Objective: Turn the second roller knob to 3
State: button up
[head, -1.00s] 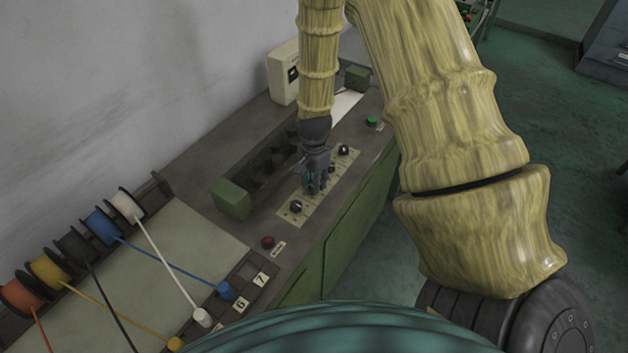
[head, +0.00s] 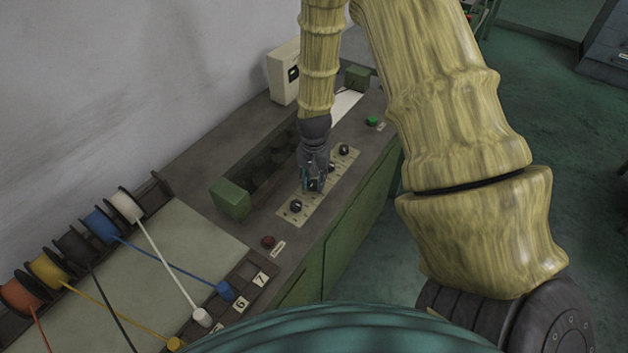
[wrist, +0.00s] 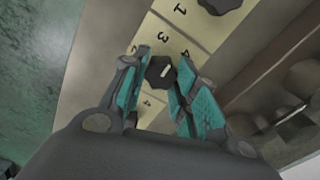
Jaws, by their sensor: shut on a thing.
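My gripper (head: 314,184) points down at the cream strip (head: 322,192) on the machine top. Its teal fingers are shut on a black roller knob (wrist: 159,70), one finger on each side, in the wrist view. The knob has a white pointer mark. Its body is mostly hidden between the fingers in the head view. Another black knob (head: 295,206) stands nearer to me on the strip, and one more (head: 343,150) is farther off. Printed numbers, among them 1, 3 and 4, show on the strip in the wrist view; which number the pointer meets I cannot tell.
A red button (head: 268,241) sits at the near end and a green button (head: 371,121) at the far end. A green block (head: 231,198) and a recess with rollers lie left of the strip. Wire spools (head: 101,226) line the lower left.

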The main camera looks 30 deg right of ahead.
aim_at(313, 182)
jog(key=n, duration=0.5)
jog(key=shift+n, duration=0.4)
dwell(0.3)
jog(key=o, duration=1)
jog(key=shift+r, duration=6)
